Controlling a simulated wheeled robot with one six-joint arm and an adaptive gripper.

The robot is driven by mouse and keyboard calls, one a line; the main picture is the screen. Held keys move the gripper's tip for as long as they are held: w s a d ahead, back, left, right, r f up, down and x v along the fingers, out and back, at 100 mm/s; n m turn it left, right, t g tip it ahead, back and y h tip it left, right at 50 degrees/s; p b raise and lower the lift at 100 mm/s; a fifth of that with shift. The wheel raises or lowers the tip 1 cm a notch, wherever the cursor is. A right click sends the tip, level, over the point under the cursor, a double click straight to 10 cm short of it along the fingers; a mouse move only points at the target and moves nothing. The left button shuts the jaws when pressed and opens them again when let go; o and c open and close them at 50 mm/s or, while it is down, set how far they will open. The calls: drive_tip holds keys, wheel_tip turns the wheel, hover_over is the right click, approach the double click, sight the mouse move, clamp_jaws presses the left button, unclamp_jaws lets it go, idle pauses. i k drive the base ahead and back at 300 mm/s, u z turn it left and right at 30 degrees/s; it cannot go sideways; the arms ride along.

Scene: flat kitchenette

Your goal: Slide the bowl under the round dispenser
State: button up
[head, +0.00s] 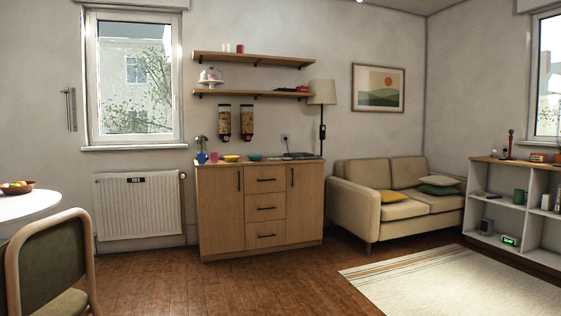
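Two wall-mounted dispensers with dry food in them, a left one (224,121) and a right one (247,121), hang side by side above the wooden sideboard (221,200). They are too small here to tell which one is round. A yellow bowl (231,158) stands on the sideboard top, below and slightly right of the left dispenser. A green bowl (255,158) stands to its right, below and slightly right of the right dispenser. My gripper is not in view.
A blue cup (201,158) and a pink cup (214,157) stand left of the yellow bowl. A dark flat appliance (299,156) lies at the right end. The wooden floor (240,288) before the sideboard is clear. A chair (52,262) stands at front left.

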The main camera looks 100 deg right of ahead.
sight(230, 158)
drive_tip(key=z, duration=3)
